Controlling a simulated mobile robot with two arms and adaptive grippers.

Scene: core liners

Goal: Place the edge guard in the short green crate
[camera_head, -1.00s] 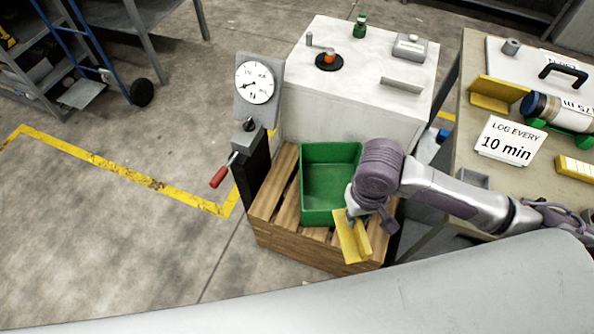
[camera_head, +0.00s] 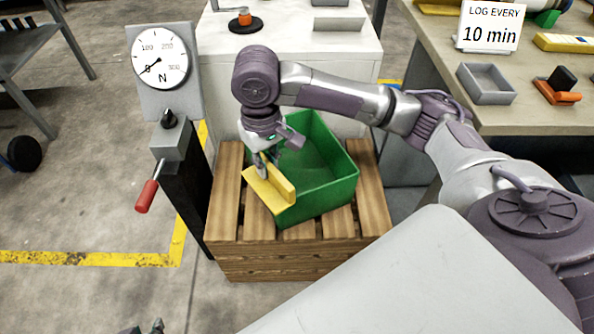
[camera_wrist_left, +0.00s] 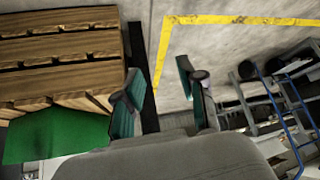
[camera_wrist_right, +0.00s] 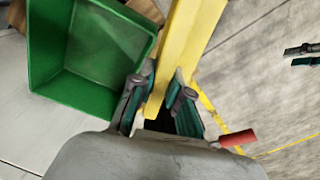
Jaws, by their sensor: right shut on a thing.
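The yellow L-shaped edge guard (camera_head: 271,192) is held in my right gripper (camera_head: 266,162), whose fingers are shut on it. In the head view the guard overlaps the near left wall of the short green crate (camera_head: 318,200); its height above the rim is unclear. In the right wrist view the guard (camera_wrist_right: 182,50) extends from between the fingers (camera_wrist_right: 162,95), beside the crate (camera_wrist_right: 60,88). The visible crate interior looks empty. My left gripper shows only its tips at the bottom edge of the head view (camera_head: 143,328). In the left wrist view it is open and empty (camera_wrist_left: 163,88).
The crate stands at an angle on a wooden pallet (camera_head: 258,225). A force gauge stand (camera_head: 165,75) with a red-handled lever (camera_head: 146,195) is just left of it. A white cabinet (camera_head: 350,65) stands behind. A table (camera_head: 540,118) with a grey tray (camera_head: 487,84) is at right.

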